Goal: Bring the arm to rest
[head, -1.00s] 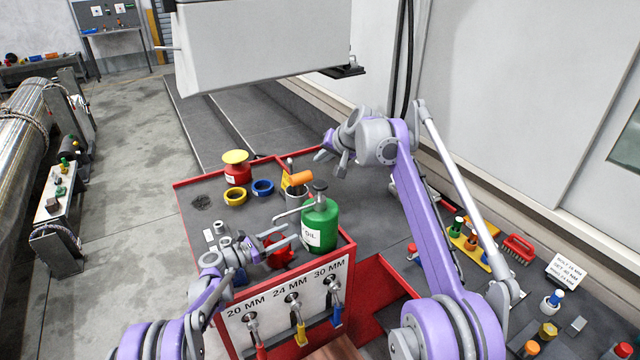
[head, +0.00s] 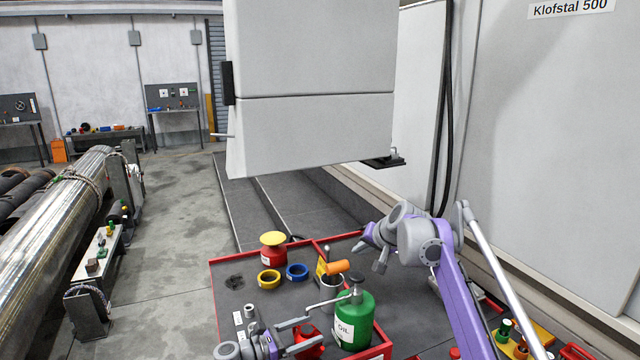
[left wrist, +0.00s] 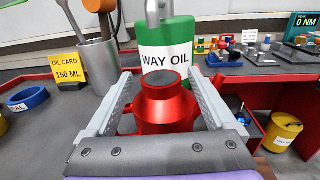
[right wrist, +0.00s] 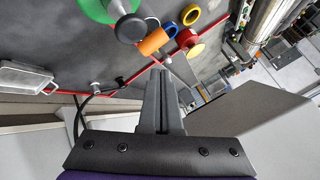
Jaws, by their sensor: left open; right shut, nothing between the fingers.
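My left gripper (head: 312,333) is open at the near side of the red-edged cart top. In the left wrist view its fingers (left wrist: 165,100) stand either side of a small red can (left wrist: 168,105) with a dark top, which also shows in the head view (head: 309,342). I cannot tell whether they touch it. My right gripper (head: 372,250) is shut and empty, raised above the back right of the cart. In the right wrist view its fingers (right wrist: 160,80) are together. Most of my left arm is out of the head view.
A green oil can (head: 354,322) stands just right of my left gripper. Behind are a metal cup (head: 331,290) with an orange-handled tool, yellow (head: 269,279) and blue (head: 297,271) rings and a red-yellow pot (head: 273,250). A large white machine cover (head: 310,90) hangs beyond.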

